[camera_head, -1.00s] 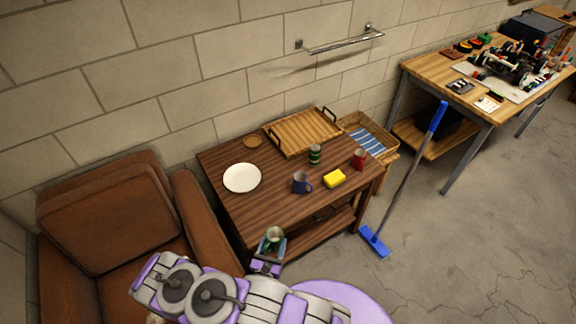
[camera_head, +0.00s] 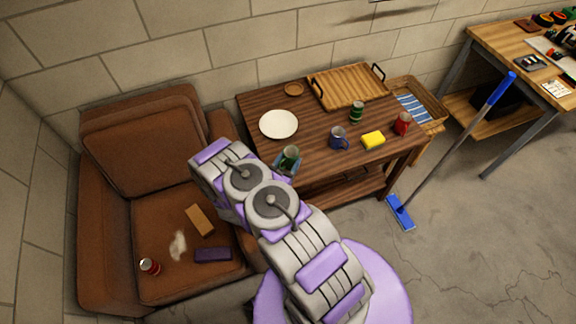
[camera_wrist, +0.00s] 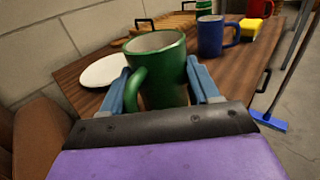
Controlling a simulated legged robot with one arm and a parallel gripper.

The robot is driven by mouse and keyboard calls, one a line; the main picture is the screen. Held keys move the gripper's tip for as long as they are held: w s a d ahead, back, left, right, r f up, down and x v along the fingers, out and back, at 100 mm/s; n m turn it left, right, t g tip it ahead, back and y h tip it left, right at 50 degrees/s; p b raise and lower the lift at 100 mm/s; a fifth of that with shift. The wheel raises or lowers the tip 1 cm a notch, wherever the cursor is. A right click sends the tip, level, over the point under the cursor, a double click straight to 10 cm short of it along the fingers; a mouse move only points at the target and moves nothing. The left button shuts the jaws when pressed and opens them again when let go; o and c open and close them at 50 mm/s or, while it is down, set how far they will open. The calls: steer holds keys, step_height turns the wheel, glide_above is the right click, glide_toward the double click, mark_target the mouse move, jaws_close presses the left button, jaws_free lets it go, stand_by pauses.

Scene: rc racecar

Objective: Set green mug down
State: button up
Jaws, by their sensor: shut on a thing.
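The green mug (camera_wrist: 160,72) is upright between the two blue fingers of my gripper (camera_wrist: 160,95), which is shut on it. Its handle points left and toward the camera in the wrist view. In the head view the green mug (camera_head: 291,154) and my gripper (camera_head: 287,163) are at the front edge of the brown wooden table (camera_head: 315,155). I cannot tell whether the mug's base touches the tabletop; it is hidden.
On the table are a white plate (camera_head: 279,124), a blue mug (camera_head: 338,138), a yellow sponge (camera_head: 373,140), a red mug (camera_head: 402,122), a green can (camera_head: 356,112) and a wooden tray (camera_head: 350,87). Bare tabletop lies between plate and blue mug. A brown armchair (camera_head: 140,150) stands left.

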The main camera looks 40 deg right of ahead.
mark_target(287, 167)
steer(key=shift+w+d, duration=0.1)
steer(key=shift+w, duration=0.2)
steer(key=shift+w+f+b, duration=0.15)
steer(key=shift+f+b, duration=0.15)
steer(key=shift+f, duration=0.1)
step_height(287, 167, down, 3)
steer(key=shift+r+b, duration=0.1)
steer(key=shift+b, duration=0.35)
steer(key=o, duration=1.2)
steer(key=shift+r, duration=0.1)
